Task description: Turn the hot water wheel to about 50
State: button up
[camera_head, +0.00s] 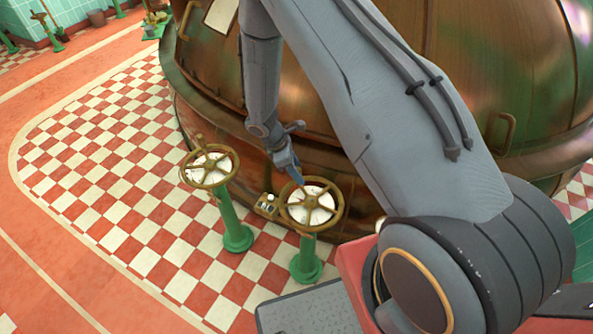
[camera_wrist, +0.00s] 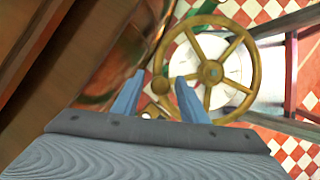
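Two brass hand wheels on green posts stand beside a big copper kettle. The left wheel (camera_head: 209,166) is apart from my arm. The right wheel (camera_head: 311,206) is just below my gripper (camera_head: 297,178); I cannot tell which is the hot water wheel. Both have a white dial face, with markings too small to read. In the wrist view my gripper (camera_wrist: 158,78) is open, its two blue fingers apart.
The copper kettle (camera_head: 470,70) stands close behind the wheels, with a handle (camera_head: 498,131) on its side. A small brass box (camera_head: 266,204) sits between the two wheels. Red and white checkered floor (camera_head: 110,170) lies free to the left.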

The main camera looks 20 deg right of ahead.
jog(key=shift+f, duration=0.1)
grip_shut()
jog(key=shift+a, duration=0.15)
jog(key=shift+a, duration=0.1)
